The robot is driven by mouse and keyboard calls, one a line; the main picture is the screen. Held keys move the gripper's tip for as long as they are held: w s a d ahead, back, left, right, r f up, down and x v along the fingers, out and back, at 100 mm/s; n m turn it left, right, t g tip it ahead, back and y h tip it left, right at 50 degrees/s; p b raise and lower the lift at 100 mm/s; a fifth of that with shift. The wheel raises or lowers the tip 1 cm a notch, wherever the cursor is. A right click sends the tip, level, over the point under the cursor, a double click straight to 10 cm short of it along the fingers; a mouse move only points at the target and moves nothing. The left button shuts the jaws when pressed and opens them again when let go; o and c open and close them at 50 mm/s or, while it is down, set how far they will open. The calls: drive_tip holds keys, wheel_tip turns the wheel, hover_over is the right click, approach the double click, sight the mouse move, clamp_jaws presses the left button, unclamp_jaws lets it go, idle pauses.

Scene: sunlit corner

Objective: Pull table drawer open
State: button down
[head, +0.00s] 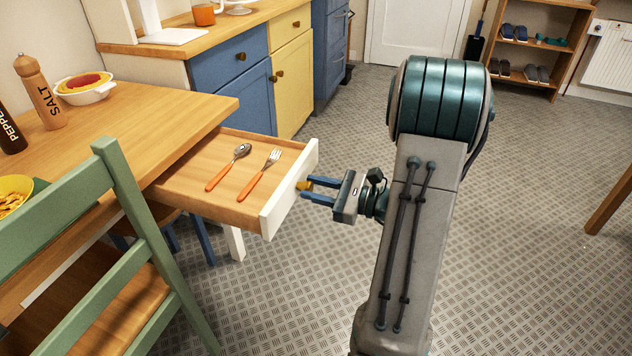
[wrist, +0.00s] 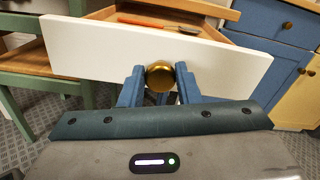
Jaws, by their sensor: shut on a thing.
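The table drawer (head: 290,190) stands pulled out from the wooden table (head: 150,108), with a white front and a wooden inside. A spoon and a fork with orange handles lie in it. The drawer's white front (wrist: 90,50) fills the upper middle of the wrist view. Its round brass knob (wrist: 160,76) sits between the blue fingers of my gripper (wrist: 160,88). In the head view my gripper (head: 309,190) reaches the knob from the right and is shut on it. The knob is partly hidden by the fingers there.
A green chair (head: 125,190) stands close to the drawer's near side. Blue and yellow cabinets (head: 232,62) stand behind the table. A salt mill (head: 40,92) and bowls are on the tabletop. The patterned floor right of the drawer is open.

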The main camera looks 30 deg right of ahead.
drive_tip(key=shift+s+d, duration=0.1)
drive_tip(key=shift+s, duration=0.05)
drive_tip(key=c, duration=1.1)
unclamp_jaws()
drive_tip(key=shift+o, duration=0.2)
drive_tip(key=p+v, duration=0.3)
drive_tip(key=v, duration=1)
drive_tip(key=shift+s+d, duration=0.25)
drive_tip(key=shift+s, duration=0.05)
